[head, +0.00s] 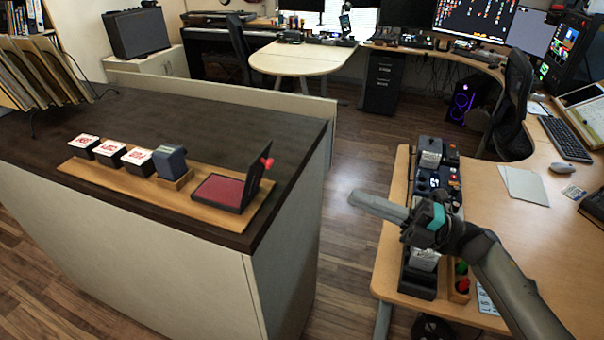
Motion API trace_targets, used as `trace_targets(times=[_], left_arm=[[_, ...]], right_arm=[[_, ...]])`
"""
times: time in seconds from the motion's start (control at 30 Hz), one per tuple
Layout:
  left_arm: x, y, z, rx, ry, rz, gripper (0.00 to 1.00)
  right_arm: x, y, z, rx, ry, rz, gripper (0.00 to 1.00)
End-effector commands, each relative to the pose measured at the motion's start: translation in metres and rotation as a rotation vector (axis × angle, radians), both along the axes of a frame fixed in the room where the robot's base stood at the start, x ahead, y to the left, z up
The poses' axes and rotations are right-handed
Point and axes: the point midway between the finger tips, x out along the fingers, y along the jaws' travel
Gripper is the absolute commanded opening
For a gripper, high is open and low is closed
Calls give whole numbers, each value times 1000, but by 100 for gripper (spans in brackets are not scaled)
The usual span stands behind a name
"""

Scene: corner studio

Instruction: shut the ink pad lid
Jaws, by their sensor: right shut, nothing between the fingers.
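The ink pad (221,190) is an open dark box with a red pad, at the right end of a wooden board on the dark counter. Its dark lid (251,183) stands up steeply on the pad's right side, with a red knob (267,162) on its outer face. My right gripper (358,200) comes in from the right and points left. It is shut and empty, in the air to the right of the counter, clear of the lid. My left gripper is not in view.
The wooden board (135,187) also holds several white-topped stamps (110,152) and a blue-grey block (170,162) left of the pad. A desk (560,240) with devices stands at right. The counter (215,120) behind the board is clear.

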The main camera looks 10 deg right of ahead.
Motion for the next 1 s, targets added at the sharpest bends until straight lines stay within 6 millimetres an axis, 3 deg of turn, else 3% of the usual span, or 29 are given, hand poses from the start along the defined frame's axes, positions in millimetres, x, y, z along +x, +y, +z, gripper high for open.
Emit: trace_targets(times=[0.17,0.7,1.0], left_arm=[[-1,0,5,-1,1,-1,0],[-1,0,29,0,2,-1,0],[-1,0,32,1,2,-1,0]], right_arm=[[6,17,8,0,-9,8,0],[52,107,34,3,-4,5,0],[59,121,36,1,-3,4,0]])
